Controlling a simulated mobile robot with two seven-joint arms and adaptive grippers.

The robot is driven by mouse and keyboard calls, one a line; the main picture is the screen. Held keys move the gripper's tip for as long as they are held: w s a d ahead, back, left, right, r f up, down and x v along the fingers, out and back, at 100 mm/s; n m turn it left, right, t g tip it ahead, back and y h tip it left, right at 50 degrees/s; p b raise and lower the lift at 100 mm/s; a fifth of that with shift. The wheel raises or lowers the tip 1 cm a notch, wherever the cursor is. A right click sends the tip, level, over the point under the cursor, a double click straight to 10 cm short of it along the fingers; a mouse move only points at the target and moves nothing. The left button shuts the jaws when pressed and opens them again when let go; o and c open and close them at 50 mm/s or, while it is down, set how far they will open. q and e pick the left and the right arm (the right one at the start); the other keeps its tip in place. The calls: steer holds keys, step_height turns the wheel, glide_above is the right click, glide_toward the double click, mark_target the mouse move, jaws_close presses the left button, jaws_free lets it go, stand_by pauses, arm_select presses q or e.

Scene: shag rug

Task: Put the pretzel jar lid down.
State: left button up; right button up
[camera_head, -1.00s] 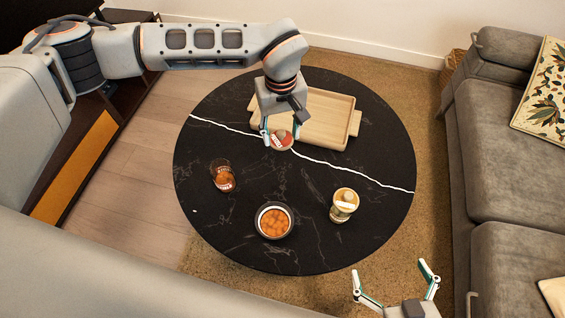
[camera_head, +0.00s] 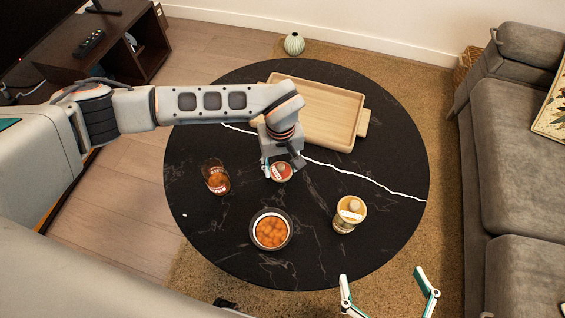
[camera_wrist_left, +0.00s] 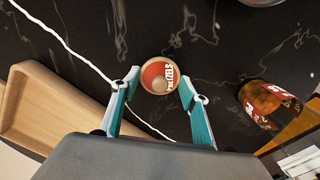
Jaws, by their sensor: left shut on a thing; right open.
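The pretzel jar lid (camera_head: 280,172) is a small round disc with a red top and white lettering. My left gripper (camera_head: 280,168) is shut on it, over the black table's middle. In the left wrist view the lid (camera_wrist_left: 158,78) sits between the two fingertips. I cannot tell whether it touches the tabletop. A glass jar (camera_head: 215,178) with brown contents and a red-and-white label stands to the left of the lid; it also shows in the left wrist view (camera_wrist_left: 268,104). My right gripper (camera_head: 388,296) is open and empty beyond the table's front edge.
A wooden tray (camera_head: 358,122) lies behind the lid. A bowl of orange pieces (camera_head: 270,231) is at the front. A cream-topped jar (camera_head: 348,214) stands front right. The round black table (camera_head: 320,262) has bare room between these. A grey sofa (camera_head: 500,170) is at the right.

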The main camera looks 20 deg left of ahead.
arm_select(q)
steer(key=shift+w, duration=0.1)
arm_select(e)
steer(key=shift+w+a+r, duration=0.1)
steer(key=shift+w+r, duration=0.25)
steer(key=shift+r, duration=0.1)
arm_select(q)
steer(key=o, duration=0.9)
steer(key=shift+f, duration=0.1)
arm_select(e)
steer(key=shift+s+f, duration=0.1)
steer(key=shift+f, duration=0.1)
steer(key=shift+s, duration=0.15)
